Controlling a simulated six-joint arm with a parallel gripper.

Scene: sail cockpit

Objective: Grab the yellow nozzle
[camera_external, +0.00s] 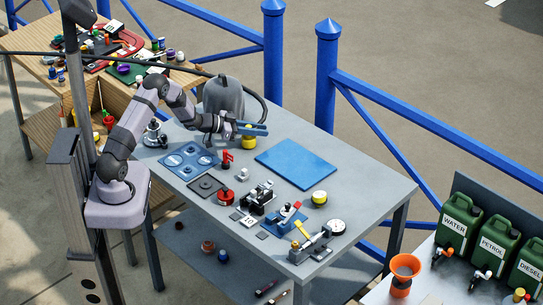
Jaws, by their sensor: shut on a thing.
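The yellow nozzle (249,143) is a small yellow piece at the back of the grey table, left of the blue mat. My gripper (258,130) has blue fingers and is right over it, shut on it. The fingers hide the upper part of the nozzle. I cannot tell whether its lower end touches the table.
A blue mat (296,164) lies flat and clear to the right. A blue plate with round recesses (188,161), a red knob (226,197), a yellow-topped disc (319,198) and a yellow-handled clamp (302,229) stand nearer the front. Blue railings (326,80) run behind the table.

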